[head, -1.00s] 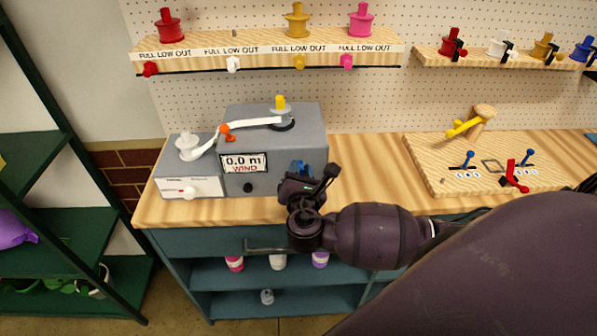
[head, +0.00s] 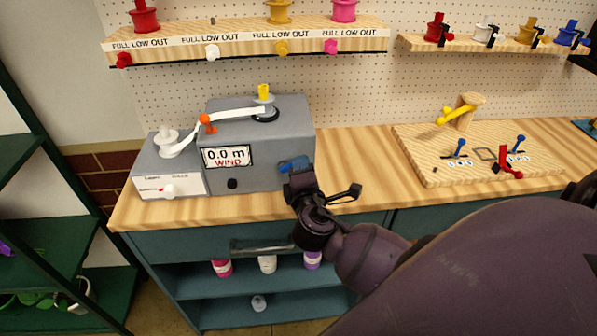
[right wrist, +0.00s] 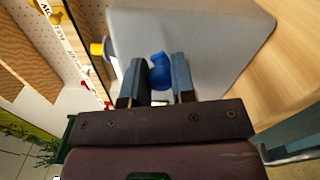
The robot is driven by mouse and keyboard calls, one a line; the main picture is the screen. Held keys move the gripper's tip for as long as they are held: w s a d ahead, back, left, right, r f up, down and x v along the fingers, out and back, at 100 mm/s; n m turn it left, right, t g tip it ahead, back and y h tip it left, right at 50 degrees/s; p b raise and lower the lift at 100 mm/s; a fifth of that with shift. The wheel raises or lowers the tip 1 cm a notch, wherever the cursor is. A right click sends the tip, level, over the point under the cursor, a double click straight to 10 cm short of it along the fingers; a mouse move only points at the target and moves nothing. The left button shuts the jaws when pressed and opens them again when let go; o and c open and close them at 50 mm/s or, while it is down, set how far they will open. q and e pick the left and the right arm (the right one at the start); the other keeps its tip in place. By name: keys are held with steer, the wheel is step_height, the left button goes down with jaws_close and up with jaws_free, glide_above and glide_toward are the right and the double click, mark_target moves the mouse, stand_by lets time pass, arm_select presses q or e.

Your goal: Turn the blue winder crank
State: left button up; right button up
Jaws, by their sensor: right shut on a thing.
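The grey winder box (head: 270,150) stands on the wooden bench, its display reading "0.0 m WIND". The blue crank (head: 294,163) is at the right end of its front face. My right gripper (head: 299,174) is at the crank, covering part of it. In the right wrist view, the blue crank knob (right wrist: 159,74) sits between the two fingers of my right gripper (right wrist: 158,64), which is shut on it. The crank's arm and pivot are mostly hidden. My left gripper is not in view.
A white ribbon (head: 225,116) runs from a spool on the low grey unit (head: 165,182) past an orange guide to the winder top. A wooden board (head: 440,165) with levers lies to the right. Spool shelves (head: 240,48) are above. The bench between winder and board is clear.

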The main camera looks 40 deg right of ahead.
steer(key=shift+s+d+f+m+b, duration=0.1)
steer(key=shift+s+f+m+b, duration=0.05)
steer(key=shift+f+m+b, duration=0.7)
step_height(320, 180, down, 2)
steer(key=m+b, duration=0.1)
steer(key=m, duration=0.1)
steer(key=m+b, duration=0.1)
steer(key=m, duration=0.1)
steer(key=m+b, duration=0.2)
steer(key=m, duration=0.1)
steer(key=shift+d+f, duration=0.1)
steer(key=shift+f, duration=0.15)
steer(key=shift+f+m, duration=0.1)
steer(key=shift+m, duration=0.55)
steer(key=shift+f+m+b, duration=0.15)
steer(key=shift+m+b, duration=0.3)
steer(key=shift+m, duration=0.15)
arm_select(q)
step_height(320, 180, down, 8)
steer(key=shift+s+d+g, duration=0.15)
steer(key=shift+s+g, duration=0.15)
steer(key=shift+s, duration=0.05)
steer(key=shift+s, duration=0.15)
arm_select(e)
steer(key=o, duration=0.9)
